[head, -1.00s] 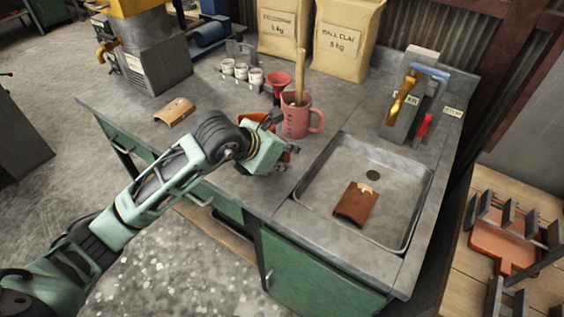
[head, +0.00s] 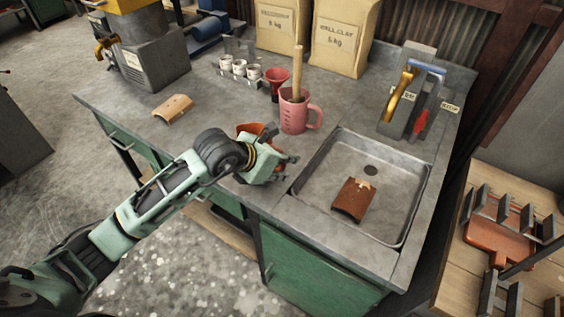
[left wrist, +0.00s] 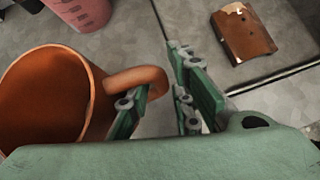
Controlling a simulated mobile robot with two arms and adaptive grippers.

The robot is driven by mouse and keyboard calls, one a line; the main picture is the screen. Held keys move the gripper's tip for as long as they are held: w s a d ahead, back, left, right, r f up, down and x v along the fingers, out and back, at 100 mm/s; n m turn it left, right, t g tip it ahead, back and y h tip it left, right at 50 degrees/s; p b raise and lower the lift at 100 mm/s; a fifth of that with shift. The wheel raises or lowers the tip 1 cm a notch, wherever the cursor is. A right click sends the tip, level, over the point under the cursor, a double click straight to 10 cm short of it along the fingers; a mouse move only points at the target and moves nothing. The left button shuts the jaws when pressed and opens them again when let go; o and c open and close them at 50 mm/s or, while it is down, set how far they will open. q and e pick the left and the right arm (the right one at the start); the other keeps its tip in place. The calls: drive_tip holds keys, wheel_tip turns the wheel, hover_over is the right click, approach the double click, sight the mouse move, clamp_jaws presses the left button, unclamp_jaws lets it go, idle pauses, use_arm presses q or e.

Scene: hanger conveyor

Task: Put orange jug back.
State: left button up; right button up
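The orange jug (head: 247,128) stands on the grey worktop, mostly hidden behind my left gripper (head: 287,167) in the head view. In the left wrist view the jug (left wrist: 45,100) fills the left side, its open mouth facing up and its handle (left wrist: 138,78) pointing right. My left gripper (left wrist: 160,105) is open at the handle. One finger is on the jug side, near the inside of the handle loop, and the other is outside it to the right. I cannot tell whether either finger touches the handle. My right gripper is not in view.
A pink measuring jug (head: 294,117) with a wooden stick stands behind the orange jug, beside a red funnel (head: 276,76). A sink tray (head: 322,196) holding a brown tile (head: 354,200) is to the right. Another tile (head: 173,108) lies left. Bags (head: 342,38) stand behind.

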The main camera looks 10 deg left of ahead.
use_arm(q)
drive_tip(key=shift+o, duration=0.5)
drive_tip(key=shift+r, duration=0.2)
drive_tip(key=shift+s+a+r, duration=0.2)
drive_tip(key=b+v, duration=0.1)
drive_tip(key=v, duration=1)
drive_tip(key=shift+b, duration=0.3)
drive_tip(key=shift+s+r, duration=0.1)
